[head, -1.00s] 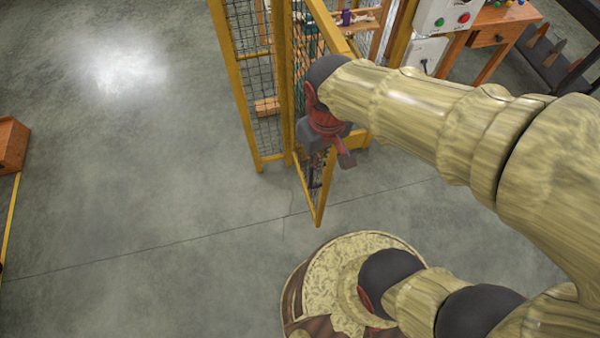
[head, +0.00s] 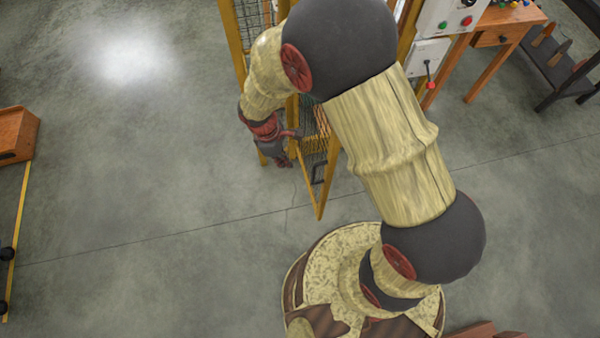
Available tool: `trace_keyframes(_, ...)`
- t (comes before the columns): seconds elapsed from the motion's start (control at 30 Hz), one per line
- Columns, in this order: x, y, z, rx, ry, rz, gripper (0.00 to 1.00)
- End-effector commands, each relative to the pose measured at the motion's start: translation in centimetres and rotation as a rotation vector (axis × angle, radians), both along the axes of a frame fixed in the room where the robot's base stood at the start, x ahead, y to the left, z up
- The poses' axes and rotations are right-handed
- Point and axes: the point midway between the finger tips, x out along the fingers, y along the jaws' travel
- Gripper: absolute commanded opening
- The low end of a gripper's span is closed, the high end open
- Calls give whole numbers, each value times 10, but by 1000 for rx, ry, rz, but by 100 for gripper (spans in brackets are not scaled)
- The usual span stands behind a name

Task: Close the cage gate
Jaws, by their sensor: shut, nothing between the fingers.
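The cage gate (head: 314,156) is a yellow-framed wire mesh panel standing open, its free lower corner pointing toward my base. A dark handle (head: 318,174) shows on its lower part. My gripper (head: 283,160) is shut and empty, just left of the gate and close to its left edge. Whether it touches the gate I cannot tell. My arm hides the upper gate and much of the cage (head: 234,42) behind it.
A control box with a red-knobbed lever (head: 430,84) stands right of the cage, beside a wooden workbench (head: 490,45). A dark rack (head: 560,62) is at the far right. A wooden box (head: 18,135) sits at the left edge.

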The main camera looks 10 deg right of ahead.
Motion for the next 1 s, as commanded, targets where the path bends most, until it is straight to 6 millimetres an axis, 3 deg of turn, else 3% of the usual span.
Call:
trace_keyframes(0.17,-2,-4,-18,-1,4,3,0)
trace_keyframes(0.6,-8,-21,-101,-1,5,2,0)
trace_keyframes(0.8,-15,-46,-108,1,2,1,0)
trace_keyframes(1.0,-19,-55,-111,0,2,1,0)
